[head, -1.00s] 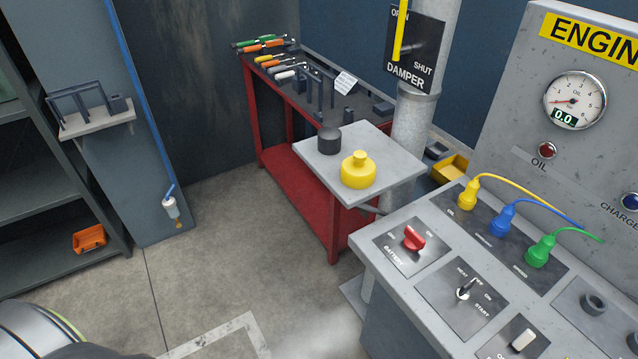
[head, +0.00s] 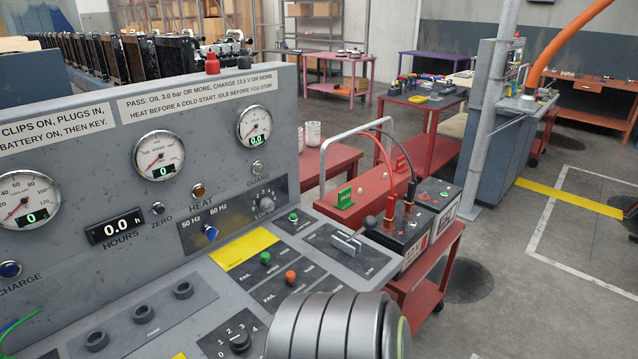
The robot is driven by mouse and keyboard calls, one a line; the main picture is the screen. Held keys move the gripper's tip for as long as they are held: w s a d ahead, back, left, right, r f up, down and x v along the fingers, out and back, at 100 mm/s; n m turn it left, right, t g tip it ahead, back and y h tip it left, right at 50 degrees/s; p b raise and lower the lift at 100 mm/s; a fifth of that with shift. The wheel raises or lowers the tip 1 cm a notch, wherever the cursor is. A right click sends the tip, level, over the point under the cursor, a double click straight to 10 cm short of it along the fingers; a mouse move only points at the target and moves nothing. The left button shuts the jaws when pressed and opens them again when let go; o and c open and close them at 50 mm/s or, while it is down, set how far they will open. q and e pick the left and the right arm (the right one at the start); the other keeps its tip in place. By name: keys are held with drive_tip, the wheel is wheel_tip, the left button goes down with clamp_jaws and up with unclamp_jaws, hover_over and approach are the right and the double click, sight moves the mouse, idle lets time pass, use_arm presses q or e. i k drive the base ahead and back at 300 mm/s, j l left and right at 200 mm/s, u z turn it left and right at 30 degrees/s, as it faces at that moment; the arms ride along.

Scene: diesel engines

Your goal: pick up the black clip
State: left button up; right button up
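The black clip (head: 411,196) stands upright on top of the battery (head: 420,232) right of centre in the head view, with a black cable arching up from it to the left. It is small here, and I cannot tell whether it is clamped on a terminal. A red clip (head: 389,214) with a red cable stands just left of it on the battery. A thick grey ribbed link of my own arm shows at the bottom centre, well below and left of the clips. Neither of my grippers is in view.
The grey control console (head: 130,200) with gauges fills the left and centre foreground. The batteries rest on a red cart (head: 425,292) at its right end. A grey handle frame (head: 322,150) rises behind the clips. Open concrete floor (head: 545,290) lies to the right.

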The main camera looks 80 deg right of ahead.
sight(409, 205)
drive_tip(key=z, duration=3.15)
drive_tip(key=i+l+u, duration=0.25)
drive_tip(key=i+l, duration=0.3)
drive_tip(key=i, duration=0.2)
drive_tip(key=i+l+u, duration=0.3)
drive_tip(key=i+l, duration=0.45)
